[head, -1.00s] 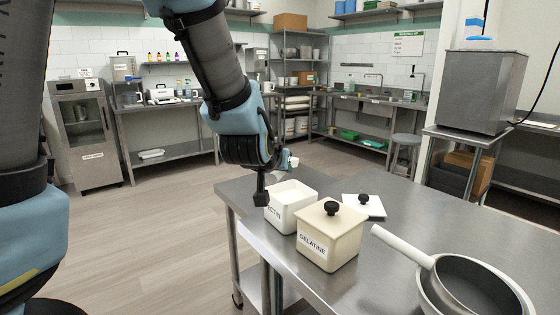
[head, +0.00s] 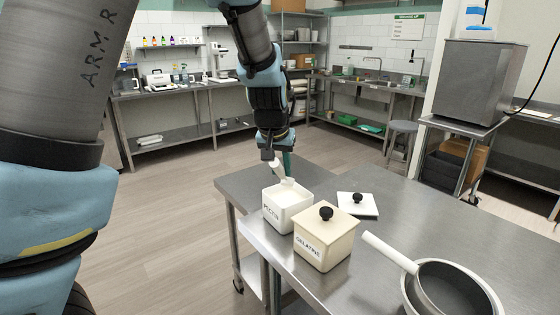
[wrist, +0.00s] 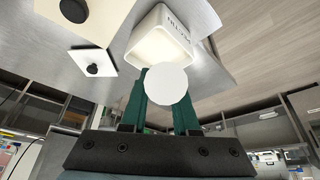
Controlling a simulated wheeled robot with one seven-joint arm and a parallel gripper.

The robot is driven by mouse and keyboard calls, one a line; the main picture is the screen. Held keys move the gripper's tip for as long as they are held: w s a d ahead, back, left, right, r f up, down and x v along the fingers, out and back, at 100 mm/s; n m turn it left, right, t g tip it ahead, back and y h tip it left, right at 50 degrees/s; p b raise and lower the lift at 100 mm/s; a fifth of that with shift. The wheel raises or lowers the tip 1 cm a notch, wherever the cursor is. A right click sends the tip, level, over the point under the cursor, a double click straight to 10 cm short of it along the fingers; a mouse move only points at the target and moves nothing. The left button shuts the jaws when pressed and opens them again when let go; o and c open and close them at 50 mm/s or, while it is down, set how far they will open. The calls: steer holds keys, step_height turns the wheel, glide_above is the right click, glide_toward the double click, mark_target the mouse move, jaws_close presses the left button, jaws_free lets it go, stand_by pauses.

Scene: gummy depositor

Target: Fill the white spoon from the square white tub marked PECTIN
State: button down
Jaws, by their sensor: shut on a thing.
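The square white PECTIN tub (head: 292,219) stands open on the steel table, with pale contents inside. It also shows in the wrist view (wrist: 181,25), ahead of my fingers. My gripper (head: 287,164) has green fingers and is shut on the white spoon (head: 277,172), just above the tub's far rim. In the wrist view the spoon (wrist: 167,84) shows as a round white shape in front of my gripper (wrist: 166,105), hiding part of the fingers. I cannot tell whether the spoon touches the contents or holds any.
The cream GELATINE tub (head: 322,252), lidded with a black knob, stands close beside the PECTIN tub. A white lid (head: 370,209) with a black knob lies flat behind it. A pan (head: 414,294) with a white handle is at the front right. The table's right side is clear.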

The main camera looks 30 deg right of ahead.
step_height(320, 180, down, 8)
steer(key=b, duration=0.6)
steer(key=shift+b, duration=0.35)
steer(key=shift+r, duration=0.1)
stand_by(1.0)
